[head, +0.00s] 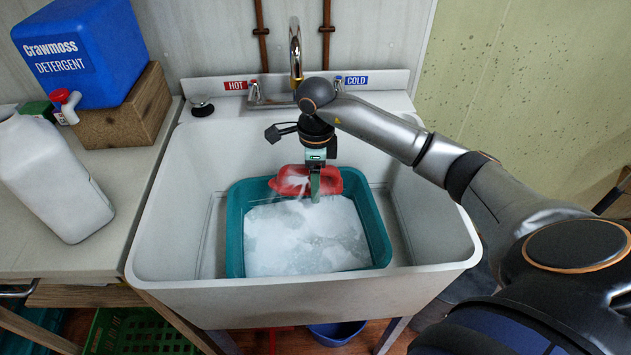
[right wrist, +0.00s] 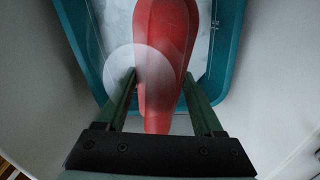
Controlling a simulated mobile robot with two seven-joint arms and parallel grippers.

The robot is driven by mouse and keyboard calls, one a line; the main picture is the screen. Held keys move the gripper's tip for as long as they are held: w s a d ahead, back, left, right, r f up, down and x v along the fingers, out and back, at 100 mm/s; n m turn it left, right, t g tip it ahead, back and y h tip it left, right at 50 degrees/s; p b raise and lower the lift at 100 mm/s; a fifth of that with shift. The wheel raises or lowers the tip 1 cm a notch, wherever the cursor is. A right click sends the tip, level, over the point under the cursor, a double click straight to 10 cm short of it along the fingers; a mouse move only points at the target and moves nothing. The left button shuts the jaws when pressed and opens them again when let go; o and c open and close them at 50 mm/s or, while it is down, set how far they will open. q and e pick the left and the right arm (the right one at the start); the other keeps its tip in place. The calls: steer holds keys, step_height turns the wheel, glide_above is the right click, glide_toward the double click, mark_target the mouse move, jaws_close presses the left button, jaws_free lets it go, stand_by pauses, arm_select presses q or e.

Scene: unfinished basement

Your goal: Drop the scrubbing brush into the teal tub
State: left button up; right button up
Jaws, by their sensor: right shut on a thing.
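The teal tub (head: 236,240) stands inside the white sink and holds white foamy water; it also shows in the right wrist view (right wrist: 82,35). My right gripper (head: 314,190) is over the back part of the tub. It is shut on the red scrubbing brush (head: 291,180). In the right wrist view the brush (right wrist: 165,50) lies between the two green fingers (right wrist: 159,92), with the tub below it. Its bristles are hidden in that view. How far the brush is above the foam is hard to tell. My left gripper is not in view.
The sink (head: 165,235) walls surround the tub. A faucet (head: 296,50) rises behind my right gripper. On the left counter stand a white jug (head: 50,175) and a blue detergent container (head: 85,50) on a wooden block (head: 125,110). A green crate (head: 140,333) is below.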

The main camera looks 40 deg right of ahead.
steer(key=shift+f+b, duration=0.45)
steer(key=shift+f, duration=0.2)
arm_select(q)
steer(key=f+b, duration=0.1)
steer(key=b, duration=0.1)
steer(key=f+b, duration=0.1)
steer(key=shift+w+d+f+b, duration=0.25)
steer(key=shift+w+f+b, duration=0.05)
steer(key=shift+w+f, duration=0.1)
arm_select(e)
step_height(320, 180, down, 5)
steer(key=shift+r, duration=0.15)
